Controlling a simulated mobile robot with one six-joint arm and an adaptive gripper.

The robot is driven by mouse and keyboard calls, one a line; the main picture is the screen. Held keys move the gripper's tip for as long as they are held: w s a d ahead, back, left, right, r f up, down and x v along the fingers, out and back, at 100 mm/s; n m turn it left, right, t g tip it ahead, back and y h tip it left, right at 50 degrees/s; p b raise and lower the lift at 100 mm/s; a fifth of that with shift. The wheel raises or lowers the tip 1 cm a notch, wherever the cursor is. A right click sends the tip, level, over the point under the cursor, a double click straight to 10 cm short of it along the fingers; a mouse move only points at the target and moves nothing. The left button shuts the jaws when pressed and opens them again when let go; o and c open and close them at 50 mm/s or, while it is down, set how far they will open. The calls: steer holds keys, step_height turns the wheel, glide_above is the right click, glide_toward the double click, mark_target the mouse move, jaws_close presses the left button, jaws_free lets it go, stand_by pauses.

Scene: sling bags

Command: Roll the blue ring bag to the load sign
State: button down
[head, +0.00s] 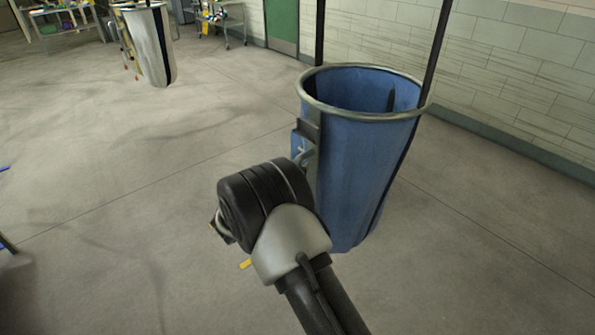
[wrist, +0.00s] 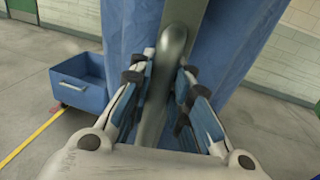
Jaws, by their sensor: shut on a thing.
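The blue ring bag (head: 365,165) hangs from a grey metal ring right of centre in the head view, with dark bars rising above it. Its blue cloth also fills the upper middle of the wrist view (wrist: 235,45). A grey handle (wrist: 172,60) stands out on its near side. My gripper (wrist: 168,85) has its fingers on both sides of this handle and is shut on it. In the head view my own wrist hides most of the grip. I see no load sign in either view.
A silver hanging bag (head: 155,45) is at the far left. A blue open box (wrist: 78,80) stands left in the wrist view, near a yellow floor line (wrist: 32,138). A tiled wall (head: 500,60) runs behind on the right. The floor at left is largely clear.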

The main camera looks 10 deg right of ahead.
steer(key=shift+f, duration=0.1)
steer(key=c, duration=1.5)
jaws_free()
steer(key=shift+s+a, duration=0.1)
steer(key=v, duration=1.2)
